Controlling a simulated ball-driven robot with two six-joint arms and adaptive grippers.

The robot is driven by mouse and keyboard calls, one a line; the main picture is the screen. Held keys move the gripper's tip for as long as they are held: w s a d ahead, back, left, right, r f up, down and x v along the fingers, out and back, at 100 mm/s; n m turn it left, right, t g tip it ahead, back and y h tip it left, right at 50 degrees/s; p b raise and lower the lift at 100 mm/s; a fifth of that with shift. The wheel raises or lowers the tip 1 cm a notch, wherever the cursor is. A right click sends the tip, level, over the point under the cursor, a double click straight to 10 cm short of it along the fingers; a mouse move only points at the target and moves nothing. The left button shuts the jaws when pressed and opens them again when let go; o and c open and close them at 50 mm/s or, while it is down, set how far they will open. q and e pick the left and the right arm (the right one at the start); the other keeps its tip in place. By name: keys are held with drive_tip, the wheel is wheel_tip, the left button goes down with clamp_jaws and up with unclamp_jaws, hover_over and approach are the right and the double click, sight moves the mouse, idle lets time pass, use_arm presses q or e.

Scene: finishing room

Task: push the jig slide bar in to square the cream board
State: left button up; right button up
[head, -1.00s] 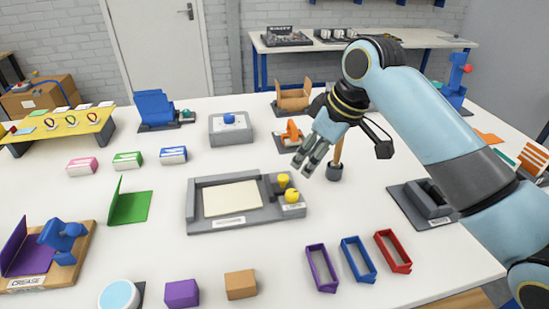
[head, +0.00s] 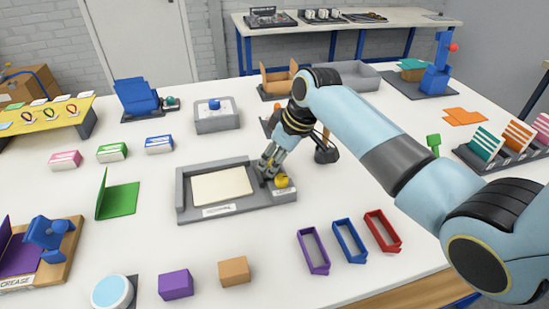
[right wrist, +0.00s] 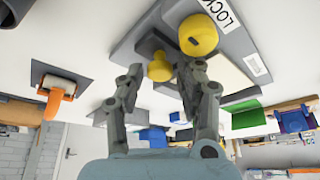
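The grey jig (head: 196,211) lies on the white table with the flat cream board (head: 222,187) inside its frame. At its right end a yellow lock knob (head: 281,181) shows; it also shows in the right wrist view (right wrist: 198,35), beside a LOCK label. A second, smaller yellow knob (right wrist: 158,67) on the grey slide bar shows between my fingers in the right wrist view; in the head view my gripper hides it. My right gripper (head: 267,174) is open, fingers pointing down at the jig's right end. Contact with the knob cannot be told. My left gripper is out of view.
Purple, blue and red frames (head: 350,241) lie in front right of the jig. A green angled piece (head: 120,201) stands to its left. Small boxes (head: 159,144) and a grey tray with a blue knob (head: 216,116) lie behind. The table just before the jig is clear.

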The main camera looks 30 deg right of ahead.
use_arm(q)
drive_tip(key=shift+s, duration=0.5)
use_arm(e)
clamp_jaws()
drive_tip(key=shift+w+a+p, duration=0.25)
drive_tip(key=shift+a, duration=0.7)
drive_tip(key=shift+w+a+p, duration=0.25)
drive_tip(key=shift+a, duration=0.65)
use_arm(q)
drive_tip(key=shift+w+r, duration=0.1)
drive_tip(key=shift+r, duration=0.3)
use_arm(e)
unclamp_jaws()
